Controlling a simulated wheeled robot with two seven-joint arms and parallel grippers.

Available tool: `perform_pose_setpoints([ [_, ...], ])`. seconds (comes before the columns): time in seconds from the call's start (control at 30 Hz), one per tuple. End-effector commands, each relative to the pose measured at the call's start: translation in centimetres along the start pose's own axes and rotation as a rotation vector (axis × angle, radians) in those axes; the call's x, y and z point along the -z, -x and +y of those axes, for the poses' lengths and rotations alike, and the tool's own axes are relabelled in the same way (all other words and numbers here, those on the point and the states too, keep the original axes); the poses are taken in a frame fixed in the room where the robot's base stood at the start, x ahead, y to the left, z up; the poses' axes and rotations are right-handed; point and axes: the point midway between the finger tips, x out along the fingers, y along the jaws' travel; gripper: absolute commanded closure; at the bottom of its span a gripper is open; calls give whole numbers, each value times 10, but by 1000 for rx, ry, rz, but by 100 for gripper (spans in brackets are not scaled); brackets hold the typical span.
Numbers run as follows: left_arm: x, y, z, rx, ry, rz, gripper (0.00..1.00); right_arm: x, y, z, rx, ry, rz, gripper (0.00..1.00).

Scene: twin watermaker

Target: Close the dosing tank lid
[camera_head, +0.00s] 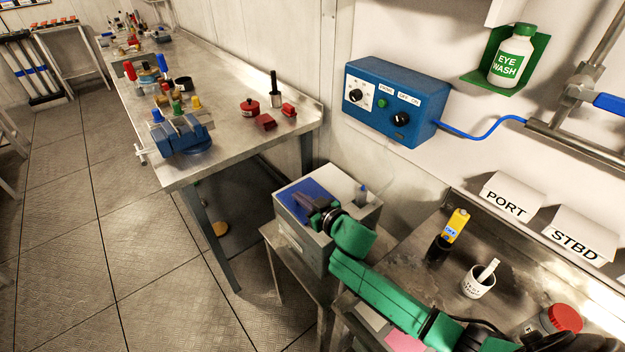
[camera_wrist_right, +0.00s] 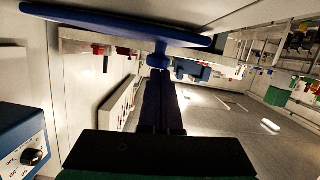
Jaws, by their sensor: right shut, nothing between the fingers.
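The dosing tank (camera_head: 297,235) is a grey box on a low stand in the middle of the head view. Its blue lid (camera_head: 318,189) lies flat or nearly flat over the left part of the top; I cannot tell whether it is fully seated. In the right wrist view, which looks upside down, the lid (camera_wrist_right: 110,18) shows nearly edge-on with a blue knob (camera_wrist_right: 158,60). My right gripper (camera_head: 300,200) is shut and empty over the lid. Its fingertips (camera_wrist_right: 160,73) are at the knob, partly covering it; contact is unclear. My left gripper is not in view.
A small blue fitting (camera_head: 362,190) stands on the tank's right side. A workbench (camera_head: 240,140) with a blue vise is behind left. A blue control box (camera_head: 390,100) hangs on the wall. A steel counter (camera_head: 405,262) with cups is at right.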

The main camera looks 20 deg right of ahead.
Motion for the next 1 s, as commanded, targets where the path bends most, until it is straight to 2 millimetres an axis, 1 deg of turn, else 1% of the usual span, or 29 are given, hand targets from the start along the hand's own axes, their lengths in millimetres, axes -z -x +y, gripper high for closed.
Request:
perform_pose_setpoints([
  [0.13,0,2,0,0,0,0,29,2,0,0,0,-1,0,100],
  [0.23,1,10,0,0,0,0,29,10,2,2,0,0,1,100],
  [0.37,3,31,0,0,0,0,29,31,5,7,-1,-1,1,100],
  [0.4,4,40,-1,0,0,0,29,40,6,9,-2,-1,1,100],
  [0.47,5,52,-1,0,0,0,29,51,8,12,-3,-1,1,100],
  [0.5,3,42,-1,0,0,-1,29,40,15,11,-2,-1,-3,100],
  [0.53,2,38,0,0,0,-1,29,36,23,11,-2,-1,-4,100],
  [0.7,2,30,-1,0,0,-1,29,34,70,10,-1,-1,-4,100],
  [0.8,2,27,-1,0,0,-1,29,36,90,11,-1,-1,-3,100],
  [0.9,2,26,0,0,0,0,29,37,102,11,-2,-1,-1,100],
  [1.0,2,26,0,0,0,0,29,39,106,11,-2,-1,0,100],
])
